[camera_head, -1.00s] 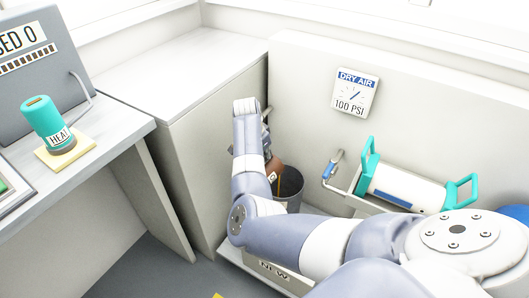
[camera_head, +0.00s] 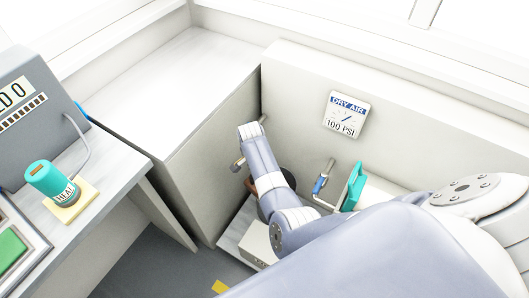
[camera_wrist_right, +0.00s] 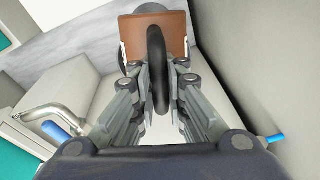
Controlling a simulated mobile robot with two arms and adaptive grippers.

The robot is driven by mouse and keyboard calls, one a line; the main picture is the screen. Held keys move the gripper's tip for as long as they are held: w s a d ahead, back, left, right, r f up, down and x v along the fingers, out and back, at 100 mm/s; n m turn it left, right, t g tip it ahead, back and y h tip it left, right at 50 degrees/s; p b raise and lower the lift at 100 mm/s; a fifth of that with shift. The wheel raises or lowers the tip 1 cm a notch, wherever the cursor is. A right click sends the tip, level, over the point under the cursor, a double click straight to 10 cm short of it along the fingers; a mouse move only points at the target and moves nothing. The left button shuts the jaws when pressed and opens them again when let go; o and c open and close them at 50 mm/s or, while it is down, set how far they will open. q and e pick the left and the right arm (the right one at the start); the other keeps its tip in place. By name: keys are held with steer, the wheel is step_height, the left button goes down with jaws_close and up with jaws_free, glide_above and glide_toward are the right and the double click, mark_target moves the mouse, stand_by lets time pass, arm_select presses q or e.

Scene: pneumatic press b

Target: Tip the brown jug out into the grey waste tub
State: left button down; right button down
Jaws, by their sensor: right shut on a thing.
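The brown jug (camera_wrist_right: 138,38) is at the top of the right wrist view, with its dark handle (camera_wrist_right: 157,80) between the fingers of my right gripper (camera_wrist_right: 158,64). The gripper is shut on this handle. In the head view my right arm reaches down into the corner and hides most of the jug; a small brown part (camera_head: 249,185) shows left of the forearm. The grey waste tub (camera_head: 289,181) is mostly hidden behind the forearm. I cannot tell how far the jug is tilted or whether anything runs out. My left gripper is not in view.
A blue-handled valve (camera_head: 321,184) and a teal handle (camera_head: 354,186) are right of the forearm. A white box (camera_head: 258,243) is below it.

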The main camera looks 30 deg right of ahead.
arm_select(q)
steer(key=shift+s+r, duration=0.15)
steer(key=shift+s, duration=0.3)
arm_select(e)
steer(key=shift+s+a, duration=0.1)
steer(key=shift+s, duration=0.1)
steer(key=shift+r, duration=0.1)
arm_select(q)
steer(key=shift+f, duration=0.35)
arm_select(e)
steer(key=shift+w+d+r+y, duration=0.2)
steer(key=shift+d+r+y, duration=0.1)
steer(key=shift+d+y, duration=0.5)
steer(key=shift+g, duration=0.3)
steer(key=shift+r, duration=0.1)
